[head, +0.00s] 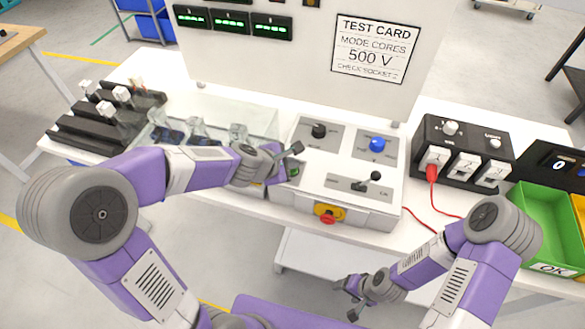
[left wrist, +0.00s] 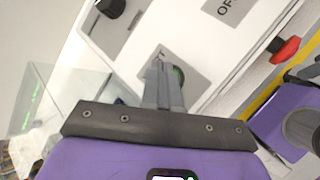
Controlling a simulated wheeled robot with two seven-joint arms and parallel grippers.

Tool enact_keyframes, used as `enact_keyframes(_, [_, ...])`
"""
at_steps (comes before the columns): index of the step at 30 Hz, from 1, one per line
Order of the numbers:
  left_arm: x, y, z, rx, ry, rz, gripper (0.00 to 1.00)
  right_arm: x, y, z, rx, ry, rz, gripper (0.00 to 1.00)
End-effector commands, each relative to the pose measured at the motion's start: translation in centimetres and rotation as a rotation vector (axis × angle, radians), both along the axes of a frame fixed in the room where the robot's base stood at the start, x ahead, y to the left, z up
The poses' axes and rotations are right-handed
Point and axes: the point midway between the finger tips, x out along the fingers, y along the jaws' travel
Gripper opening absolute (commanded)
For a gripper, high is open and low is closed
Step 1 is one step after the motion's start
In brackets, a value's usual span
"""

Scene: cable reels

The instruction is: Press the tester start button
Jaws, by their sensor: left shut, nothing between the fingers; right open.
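The tester is a white console (head: 335,200) on the bench. A green button (head: 294,170) sits on a grey plate at its front left, partly hidden by my left gripper; its edge also shows in the left wrist view (left wrist: 178,74). The plate's label is mostly covered. My left gripper (head: 295,150) is shut and empty, its fingertips over this plate; in the left wrist view the closed fingers (left wrist: 162,85) overlap the button. I cannot tell whether they touch it. My right gripper (head: 353,300) is open and empty, below the bench's front edge.
The console also carries a black knob (head: 319,131), a blue button (head: 377,144), a lever (head: 367,182) and a red emergency stop (head: 328,217). A test card (head: 375,50) stands behind. A socket box (head: 463,152) with a red cable and a green bin (head: 550,225) are right.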

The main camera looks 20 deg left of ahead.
Motion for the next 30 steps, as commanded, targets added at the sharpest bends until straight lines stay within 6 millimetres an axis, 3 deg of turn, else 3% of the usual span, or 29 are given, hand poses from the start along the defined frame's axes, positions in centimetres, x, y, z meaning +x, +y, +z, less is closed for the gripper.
enact_keyframes(17, [-0.01,0.00,-0.78,0.000,0.000,0.000,0.00,0.00,0.00,-0.77,0.000,0.000,0.000,0.68])
enact_keyframes(30, [-0.03,0.02,-0.16,0.000,0.002,0.001,0.00,0.00,0.00,-0.11,0.000,0.000,0.000,0.68])
